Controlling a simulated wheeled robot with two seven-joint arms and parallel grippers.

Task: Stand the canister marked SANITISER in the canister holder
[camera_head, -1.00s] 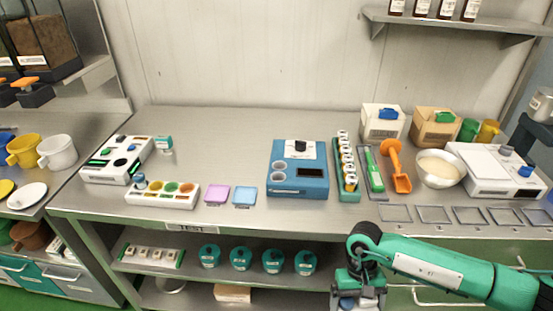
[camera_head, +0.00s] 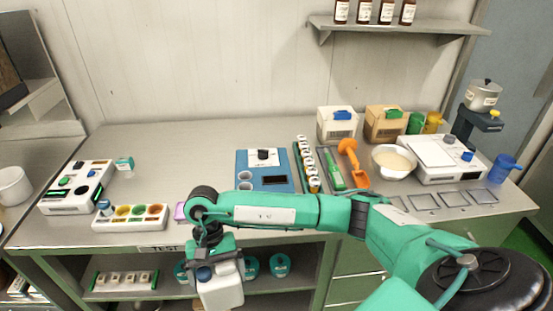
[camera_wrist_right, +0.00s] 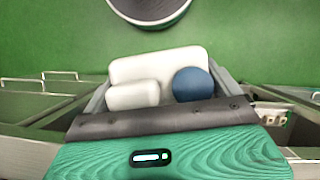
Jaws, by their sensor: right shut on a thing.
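My right gripper (camera_head: 215,264) is shut on a white canister (camera_head: 222,291) with a dark blue cap (camera_head: 204,273). It holds the canister in front of the bench's front edge, left of the picture's middle, before the lower shelf. In the right wrist view the white canister (camera_wrist_right: 160,62) and its blue cap (camera_wrist_right: 193,84) sit between the fingers. No marking on the canister can be read. I cannot make out a canister holder in either view. My left gripper is not in view.
The lower shelf (camera_head: 125,293) bears a tray of small white items (camera_head: 125,278) and several teal tubs (camera_head: 279,265), partly hidden by my arm. The bench (camera_head: 190,155) holds a blue device (camera_head: 263,157), a bowl (camera_head: 393,161) and other equipment. Its back left is clear.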

